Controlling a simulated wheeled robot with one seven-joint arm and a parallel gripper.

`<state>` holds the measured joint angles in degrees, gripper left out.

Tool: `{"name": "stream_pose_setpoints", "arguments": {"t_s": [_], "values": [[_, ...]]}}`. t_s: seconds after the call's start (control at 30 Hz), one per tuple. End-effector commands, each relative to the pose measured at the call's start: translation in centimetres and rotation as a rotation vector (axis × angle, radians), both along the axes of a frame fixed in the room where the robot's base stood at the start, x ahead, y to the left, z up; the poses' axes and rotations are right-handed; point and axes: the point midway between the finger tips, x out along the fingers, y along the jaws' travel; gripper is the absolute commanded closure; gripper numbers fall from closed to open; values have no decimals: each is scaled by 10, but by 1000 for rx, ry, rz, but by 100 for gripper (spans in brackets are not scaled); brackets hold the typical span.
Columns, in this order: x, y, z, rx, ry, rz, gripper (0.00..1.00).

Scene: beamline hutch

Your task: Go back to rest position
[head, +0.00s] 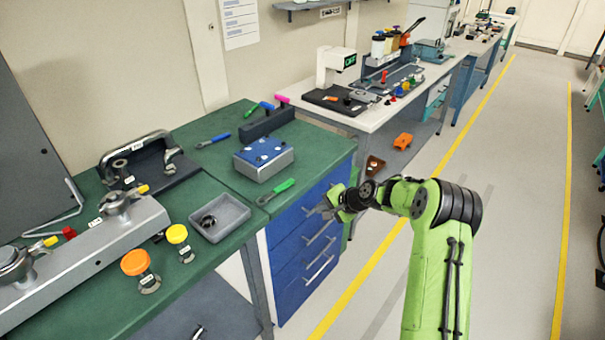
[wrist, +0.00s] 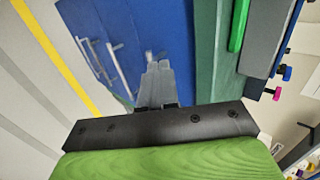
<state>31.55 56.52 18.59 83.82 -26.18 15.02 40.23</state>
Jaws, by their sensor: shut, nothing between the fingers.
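My gripper (head: 325,208) is at the end of my green arm in the head view, in front of the blue drawer cabinet (head: 300,262) and just off the edge of the green workbench (head: 222,168). In the wrist view, the fingers of my gripper (wrist: 158,72) are together with nothing between them. Behind them are the blue drawer fronts (wrist: 160,25) with their metal handles. The green bench edge (wrist: 206,55) lies just right of the fingers. I see no contact with the cabinet, but the exact gap is hard to tell.
A green-handled tool (head: 275,192) lies near the bench edge, close to my gripper. A grey tray (head: 220,217), a blue-topped box (head: 263,158) and orange (head: 135,262) and yellow (head: 177,233) knobs are on the bench. The floor (head: 500,200) to the right is clear.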

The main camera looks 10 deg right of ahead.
Motion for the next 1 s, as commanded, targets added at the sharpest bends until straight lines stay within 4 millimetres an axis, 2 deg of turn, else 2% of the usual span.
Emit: {"name": "stream_pose_setpoints", "arguments": {"t_s": [0.07, 0.13, 0.17, 0.27, 0.3, 0.37, 0.5, 0.63, 0.7, 0.8, 0.9, 1.0], "values": [[-1, 1, -1, -2, 1, 4, 100], [-4, 5, 11, -33, -3, 27, 100], [-8, 9, 21, -59, -6, 49, 100], [-34, 26, 70, -205, -11, 155, 100], [-50, 33, 92, -275, -13, 204, 100], [-77, 42, 122, -375, -11, 268, 100], [-148, 54, 184, -584, -16, 388, 100], [-223, 59, 228, -739, -24, 472, 100], [-266, 59, 243, -807, -31, 509, 100], [-327, 56, 255, -878, -43, 558, 100], [-374, 51, 254, -921, -55, 596, 100], [-402, 47, 249, -939, -65, 623, 100]]}}
